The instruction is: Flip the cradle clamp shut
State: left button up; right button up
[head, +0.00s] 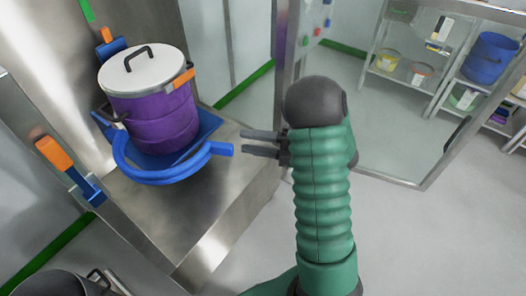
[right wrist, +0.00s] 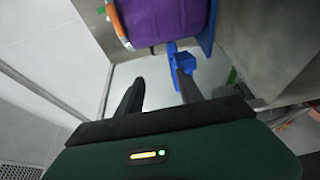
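A purple drum (head: 155,118) with a white lid (head: 143,70) stands upright in a blue cradle (head: 208,124) on a steel ledge. The curved blue clamp arm (head: 160,178) sweeps around the drum's front, and its end points right, standing off from the drum. My right gripper (head: 243,142) is open, its two fingers level and pointing left just right of that end. In the right wrist view a blue end piece (right wrist: 183,62) lies near the tip of the right-hand finger; whether they touch is unclear. No object is held. My left gripper is not in view.
An orange-handled blue latch (head: 54,155) is on the steel frame at left. A dark round vessel (head: 48,284) is at bottom left. Shelves with a blue bucket (head: 488,57) stand behind a glass panel at right. The floor at lower right is clear.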

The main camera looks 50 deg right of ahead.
pick_arm(q)
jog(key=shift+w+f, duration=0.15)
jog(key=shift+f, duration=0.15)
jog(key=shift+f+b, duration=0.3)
jog(key=shift+b, duration=0.2)
pick_arm(e)
jog(key=shift+s+a+f, duration=0.1)
jog(key=shift+s+f, duration=0.1)
jog(key=shift+s, duration=1.8)
